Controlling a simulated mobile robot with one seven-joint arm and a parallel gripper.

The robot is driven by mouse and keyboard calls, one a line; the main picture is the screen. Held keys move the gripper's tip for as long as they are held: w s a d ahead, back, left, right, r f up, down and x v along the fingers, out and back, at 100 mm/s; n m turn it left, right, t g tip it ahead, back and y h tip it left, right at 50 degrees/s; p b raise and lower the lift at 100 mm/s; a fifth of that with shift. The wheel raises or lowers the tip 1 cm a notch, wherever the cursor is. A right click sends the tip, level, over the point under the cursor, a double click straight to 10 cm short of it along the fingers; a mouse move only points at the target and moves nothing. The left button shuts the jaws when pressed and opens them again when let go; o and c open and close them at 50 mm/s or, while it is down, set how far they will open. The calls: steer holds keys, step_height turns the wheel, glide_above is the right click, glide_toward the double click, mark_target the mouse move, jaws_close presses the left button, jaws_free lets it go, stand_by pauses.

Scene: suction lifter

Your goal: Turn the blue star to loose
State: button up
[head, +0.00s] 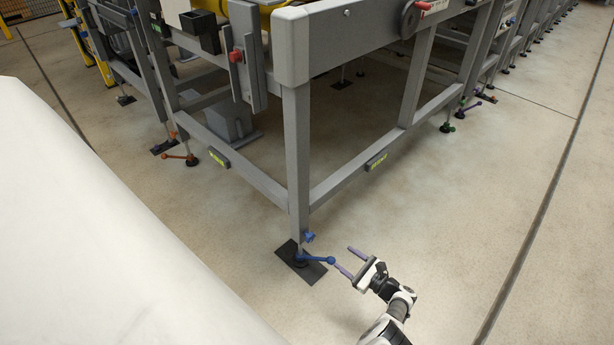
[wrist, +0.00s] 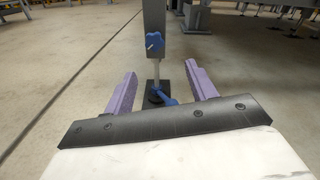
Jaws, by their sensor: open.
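The blue star (head: 309,237) is a small knob low on the grey corner leg of the machine frame. In the wrist view the blue star (wrist: 154,41) shows on the leg, above and ahead of my fingers, with a small pale mark on it. Below it a blue lever with a ball end (head: 330,260) sticks out from the foot toward my gripper; the lever (wrist: 168,100) shows between my fingers in the wrist view. My gripper (head: 346,259) is open, its two purple fingers pointing at the leg. It is apart from the star, to its right and lower in the head view.
The grey leg (head: 297,160) stands on a dark floor plate (head: 306,274). An orange lever (head: 181,157) is at another foot on the left, and purple and green ones are at the back right. A large white surface fills the lower left. The floor right of my arm is clear.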

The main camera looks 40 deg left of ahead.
mark_target(312, 239)
steer(key=shift+m+y, duration=0.3)
steer(key=shift+m, duration=0.4)
steer(key=a+b, duration=0.1)
steer(key=a, duration=0.3)
steer(key=a+b, duration=0.2)
steer(key=a, duration=0.2)
steer(key=a+f+b, duration=0.1)
steer(key=a, duration=0.4)
steer(key=shift+s, duration=0.3)
steer(key=shift+a+r+t, duration=0.2)
steer(key=shift+a+t, duration=0.1)
steer(key=shift+a, duration=0.2)
steer(key=c, duration=1)
